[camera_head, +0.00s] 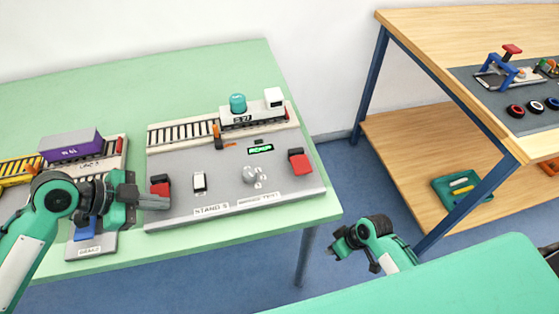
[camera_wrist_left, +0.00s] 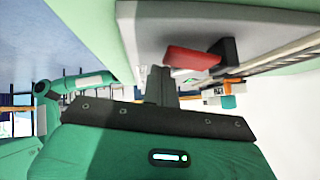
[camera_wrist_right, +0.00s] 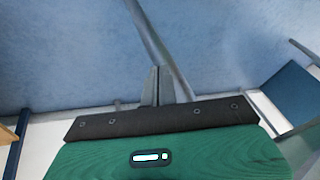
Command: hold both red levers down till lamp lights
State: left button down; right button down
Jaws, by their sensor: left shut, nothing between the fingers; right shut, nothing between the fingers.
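The left red lever (camera_head: 160,187) and right red lever (camera_head: 300,163) stand on black bases on the grey stand panel (camera_head: 225,195). The left lever also shows in the left wrist view (camera_wrist_left: 192,56). My left gripper (camera_head: 165,202) is shut and empty, its tips close to the front of the left lever; I cannot tell if they touch. My right gripper (camera_head: 332,252) is shut and empty, out beyond the table's front right corner, away from its lever. It also shows shut in the right wrist view (camera_wrist_right: 160,75). A grey dome (camera_head: 253,174), possibly the lamp, shows no glow. A small display (camera_head: 260,149) glows green.
A rail wagon (camera_head: 250,115) with a teal tank stands on track behind the panel. A purple container (camera_head: 72,146) is at the left. A wooden table (camera_head: 460,40) with a blue crane stands at the right. Floor shows between the tables.

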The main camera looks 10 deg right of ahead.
jog(key=w+d+r+n+y, duration=0.1)
jog(key=w+r+n+y, duration=0.2)
jog(key=r, duration=0.9)
jog(key=w+d+r+n+g+y, duration=0.1)
jog(key=w+r+n+y, duration=0.2)
jog(key=r, duration=1)
jog(key=w+d+r+n+g+y, duration=0.1)
jog(key=w+d+r+n+y, duration=0.1)
jog(key=w+r+n+y, duration=0.2)
notch_tip(320, 180, up, 9)
jog(key=n, duration=0.3)
jog(key=shift+f+y, duration=0.15)
jog(key=shift+y, duration=0.25)
send_over(301, 165)
jog(key=s+d, duration=0.2)
jog(key=d, duration=0.1)
notch_tip(301, 165, down, 2)
jog(key=shift+s+f, duration=0.15)
jog(key=f, duration=0.3)
jog(key=shift+a+f, duration=0.15)
jog(key=shift+a, duration=0.1)
jog(key=shift+f, duration=0.5)
